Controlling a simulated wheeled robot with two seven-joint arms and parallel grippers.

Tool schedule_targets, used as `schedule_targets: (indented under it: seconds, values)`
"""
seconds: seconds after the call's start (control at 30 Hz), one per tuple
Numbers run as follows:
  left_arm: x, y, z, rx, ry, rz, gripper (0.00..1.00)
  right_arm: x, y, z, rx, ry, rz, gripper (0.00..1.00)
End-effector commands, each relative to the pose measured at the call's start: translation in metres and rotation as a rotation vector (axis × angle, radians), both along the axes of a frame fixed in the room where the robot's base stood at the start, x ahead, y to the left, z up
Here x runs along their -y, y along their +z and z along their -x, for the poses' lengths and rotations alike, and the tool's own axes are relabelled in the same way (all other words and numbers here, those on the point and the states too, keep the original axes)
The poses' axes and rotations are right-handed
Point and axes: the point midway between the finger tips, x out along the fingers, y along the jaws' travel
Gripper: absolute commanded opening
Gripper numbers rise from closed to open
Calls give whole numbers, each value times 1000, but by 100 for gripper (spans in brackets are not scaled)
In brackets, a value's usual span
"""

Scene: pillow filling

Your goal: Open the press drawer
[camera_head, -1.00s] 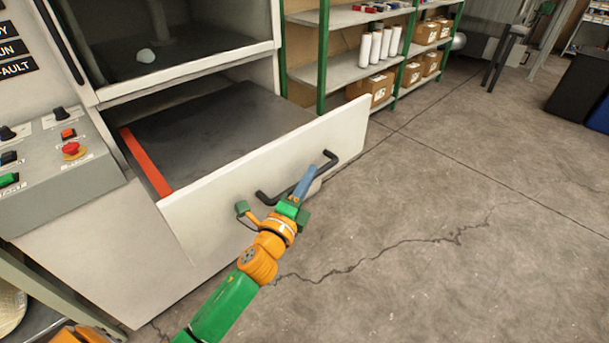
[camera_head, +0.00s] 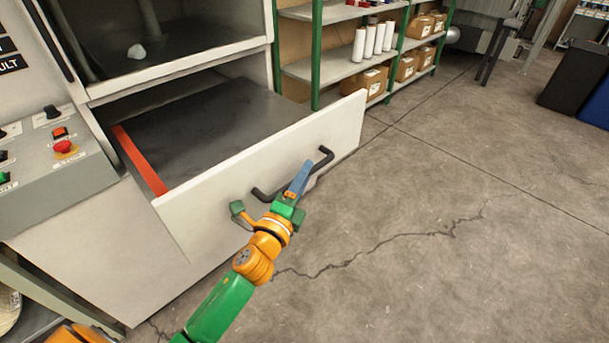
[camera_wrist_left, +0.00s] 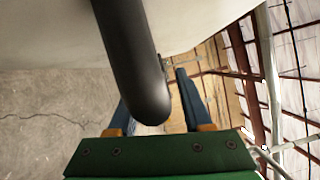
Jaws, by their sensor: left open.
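The press drawer (camera_head: 270,150) stands pulled well out of the press, with its white front panel, dark floor and red strip in view. Its black handle (camera_head: 264,194) is on the front panel. My left gripper (camera_head: 302,176) is at the handle, with its blue fingers next to the bar. In the left wrist view, the handle's rounded end (camera_wrist_left: 140,85) lies between the two open fingers (camera_wrist_left: 160,110). I cannot tell whether either finger touches it. My right gripper is not in view.
The control panel (camera_head: 60,190) with buttons is on the left of the press (camera_head: 180,68). Green-framed shelves (camera_head: 316,55) with white rolls and boxes stand behind. Dark bins (camera_head: 572,76) are at the upper right. The cracked concrete floor (camera_head: 450,220) on the right is clear.

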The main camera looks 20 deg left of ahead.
Motion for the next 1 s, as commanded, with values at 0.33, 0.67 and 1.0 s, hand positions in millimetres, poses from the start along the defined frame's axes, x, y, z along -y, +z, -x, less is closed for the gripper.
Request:
schedule_targets:
  seconds: [0.33,0.67,1.0]
  values:
    - [0,-6,58,-2,-1,1,50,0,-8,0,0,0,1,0]
    - [0,-4,65,0,0,-1,50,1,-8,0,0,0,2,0]
    - [0,-5,64,0,0,0,50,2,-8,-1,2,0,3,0]
